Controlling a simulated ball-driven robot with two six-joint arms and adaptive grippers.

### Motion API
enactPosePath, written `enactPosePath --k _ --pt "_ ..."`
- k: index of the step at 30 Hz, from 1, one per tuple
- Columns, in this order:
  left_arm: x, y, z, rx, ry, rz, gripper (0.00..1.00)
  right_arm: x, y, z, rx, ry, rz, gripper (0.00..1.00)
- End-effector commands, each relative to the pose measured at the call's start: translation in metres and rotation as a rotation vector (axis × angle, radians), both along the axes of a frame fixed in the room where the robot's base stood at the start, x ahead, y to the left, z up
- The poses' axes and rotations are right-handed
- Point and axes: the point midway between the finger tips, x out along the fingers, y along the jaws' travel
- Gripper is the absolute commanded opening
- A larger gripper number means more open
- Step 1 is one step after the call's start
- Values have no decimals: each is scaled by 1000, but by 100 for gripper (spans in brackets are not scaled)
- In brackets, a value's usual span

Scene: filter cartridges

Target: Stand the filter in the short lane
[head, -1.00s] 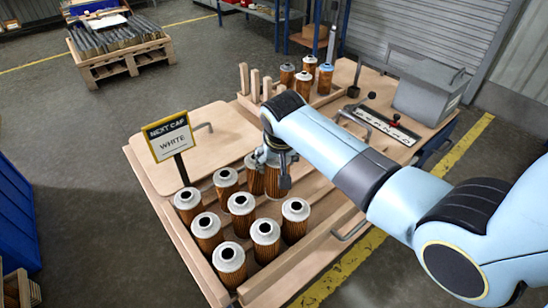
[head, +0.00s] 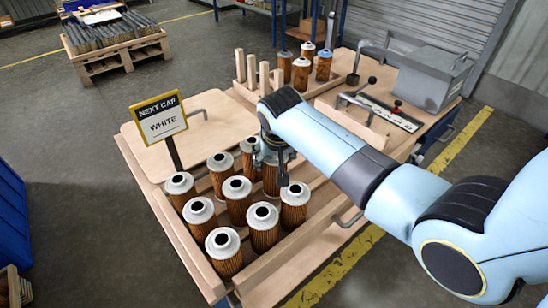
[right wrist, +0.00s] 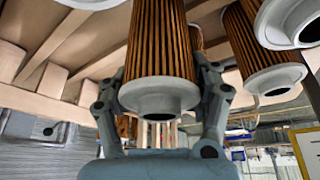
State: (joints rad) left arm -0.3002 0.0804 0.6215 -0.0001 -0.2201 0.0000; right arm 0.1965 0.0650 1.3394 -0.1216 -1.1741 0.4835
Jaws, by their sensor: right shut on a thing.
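My right gripper (head: 271,162) is shut on a pleated brown filter (head: 271,182) with a pale cap. The right wrist view shows the held filter (right wrist: 160,40) between both fingers, its cap (right wrist: 160,96) towards my palm. In the head view it looks upright over the wooden lane tray (head: 275,278), among several standing white-capped filters (head: 237,200). Its lower end is hidden, so I cannot tell whether it touches the tray. Which lane is the short one is unclear. A sign (head: 160,119) reads "NEXT CAP WHITE". My left gripper is out of view.
Standing filters crowd close to my gripper's left and front. A back rack with wooden posts (head: 264,75) holds several filters with differing caps (head: 301,72). A grey box (head: 432,80) and a clamp fixture (head: 385,110) stand at the right. A bare board (head: 215,118) lies behind the sign.

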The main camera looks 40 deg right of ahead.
Motion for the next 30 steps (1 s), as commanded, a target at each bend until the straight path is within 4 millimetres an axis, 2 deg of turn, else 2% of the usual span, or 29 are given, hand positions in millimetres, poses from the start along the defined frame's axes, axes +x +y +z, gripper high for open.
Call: enactPosePath --k 30 --pt "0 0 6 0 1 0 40 0 0 0 0 0 0 26"
